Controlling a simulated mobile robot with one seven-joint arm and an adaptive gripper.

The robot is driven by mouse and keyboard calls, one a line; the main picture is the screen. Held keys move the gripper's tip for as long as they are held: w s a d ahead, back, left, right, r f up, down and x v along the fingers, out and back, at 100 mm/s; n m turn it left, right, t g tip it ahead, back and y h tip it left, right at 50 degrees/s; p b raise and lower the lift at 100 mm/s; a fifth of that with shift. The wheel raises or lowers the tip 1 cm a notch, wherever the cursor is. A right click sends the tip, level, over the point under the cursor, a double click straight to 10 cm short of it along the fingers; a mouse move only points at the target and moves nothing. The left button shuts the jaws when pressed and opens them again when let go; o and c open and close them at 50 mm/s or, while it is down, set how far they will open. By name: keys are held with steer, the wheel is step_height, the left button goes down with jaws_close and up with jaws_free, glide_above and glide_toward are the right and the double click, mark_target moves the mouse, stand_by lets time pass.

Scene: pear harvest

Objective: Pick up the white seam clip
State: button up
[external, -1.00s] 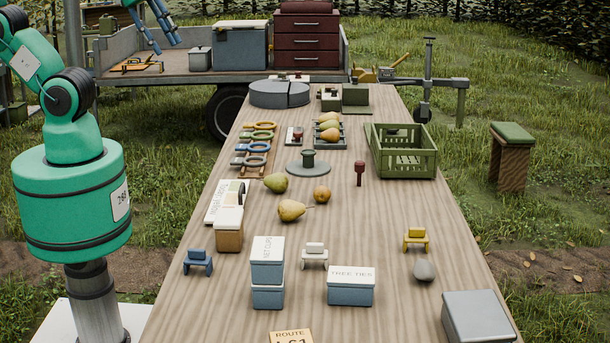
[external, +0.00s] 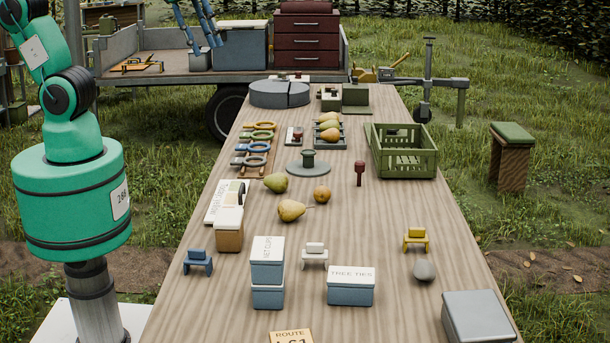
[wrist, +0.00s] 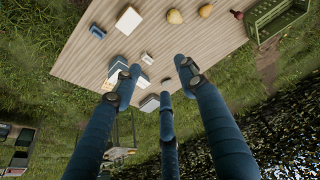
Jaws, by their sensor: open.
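The white seam clip (external: 315,255) stands on the table between the stacked blue boxes and the tree ties box. It also shows small in the wrist view (wrist: 147,58), beyond the fingertips. My gripper (external: 207,46) has blue fingers and is high at the top left of the external view, in front of the trailer and far from the clip. In the wrist view my gripper (wrist: 160,72) has its fingers spread, with nothing between them. A blue clip (external: 198,262) and a yellow clip (external: 416,239) of similar shape stand to either side of the white one.
The stacked net clips boxes (external: 267,273) stand close left of the white clip. The lidded tree ties box (external: 351,287) is close in front, to its right. A grey stone (external: 424,270), pears (external: 291,210) and a green crate (external: 405,165) are also on the table.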

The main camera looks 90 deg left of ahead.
steer(key=w+d+f+g, duration=0.2)
steer(key=w+d+f, duration=0.4)
steer(key=w+f, duration=0.4)
steer(key=w+d+f+g, duration=0.1)
steer(key=w+d+f, duration=0.5)
steer(key=w+f, duration=0.45)
steer(key=w+d+f+g+p, duration=0.1)
steer(key=w+d+f, duration=0.5)
steer(key=f, duration=0.4)
steer(key=shift+f, duration=0.4)
steer(key=shift+f, duration=0.15)
glide_above(315, 244)
steer(key=shift+s+f+b, duration=0.1)
steer(key=shift+f+b, duration=0.35)
steer(key=shift+f, duration=3.7)
steer(key=shift+f, duration=0.1)
steer(key=shift+d+f+b, duration=0.1)
steer(key=shift+f+b, duration=0.35)
steer(key=shift+f, duration=2.05)
